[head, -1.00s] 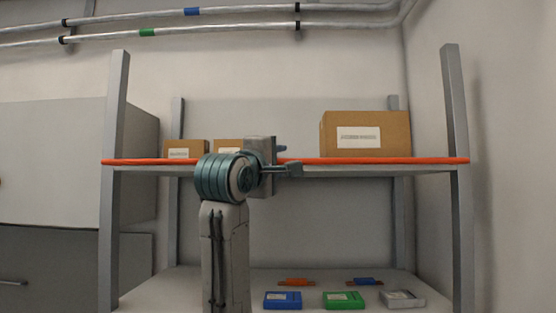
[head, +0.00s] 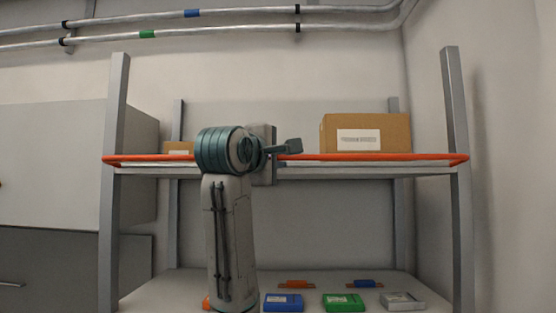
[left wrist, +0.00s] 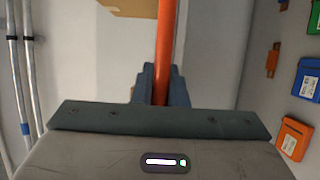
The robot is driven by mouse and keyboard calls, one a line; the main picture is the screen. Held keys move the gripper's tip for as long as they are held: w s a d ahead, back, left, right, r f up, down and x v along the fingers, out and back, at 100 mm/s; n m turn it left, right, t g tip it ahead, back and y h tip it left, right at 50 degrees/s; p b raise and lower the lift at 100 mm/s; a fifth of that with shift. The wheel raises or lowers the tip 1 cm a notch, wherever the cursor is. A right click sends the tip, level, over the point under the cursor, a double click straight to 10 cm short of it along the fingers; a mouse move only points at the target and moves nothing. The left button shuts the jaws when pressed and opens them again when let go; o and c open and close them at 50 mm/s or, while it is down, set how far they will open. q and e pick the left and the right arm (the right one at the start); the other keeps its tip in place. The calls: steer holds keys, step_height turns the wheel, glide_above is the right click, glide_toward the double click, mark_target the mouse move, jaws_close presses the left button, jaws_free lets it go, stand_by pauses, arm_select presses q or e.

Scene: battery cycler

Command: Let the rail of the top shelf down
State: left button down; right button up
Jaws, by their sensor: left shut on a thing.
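The orange rail (head: 380,157) runs across the whole front of the top shelf (head: 350,171), between the two front posts. A pale strip shows between the rail and the shelf's front edge. My left gripper (head: 289,148) is at the rail, near the middle of the shelf. In the left wrist view the rail (left wrist: 164,45) passes between the fingers of my left gripper (left wrist: 161,85), which is shut on it. My left arm hides a short stretch of the rail. My right gripper is not in view.
A large carton (head: 338,133) stands on the top shelf to the right, and a small carton (head: 179,149) to the left. Blue (head: 284,302), green (head: 344,302) and grey (head: 402,301) cases lie on the lower shelf. Grey posts (head: 457,150) flank the shelf.

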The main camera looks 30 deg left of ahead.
arm_select(q)
steer(key=c, duration=1.5)
jaws_free()
steer(key=shift+o, duration=0.2)
steer(key=s+d+b, duration=0.1)
steer(key=s+b, duration=0.9)
steer(key=b, duration=0.3)
steer(key=shift+s+d+f, duration=0.2)
steer(key=shift+s+d, duration=0.1)
steer(key=shift+d, duration=0.1)
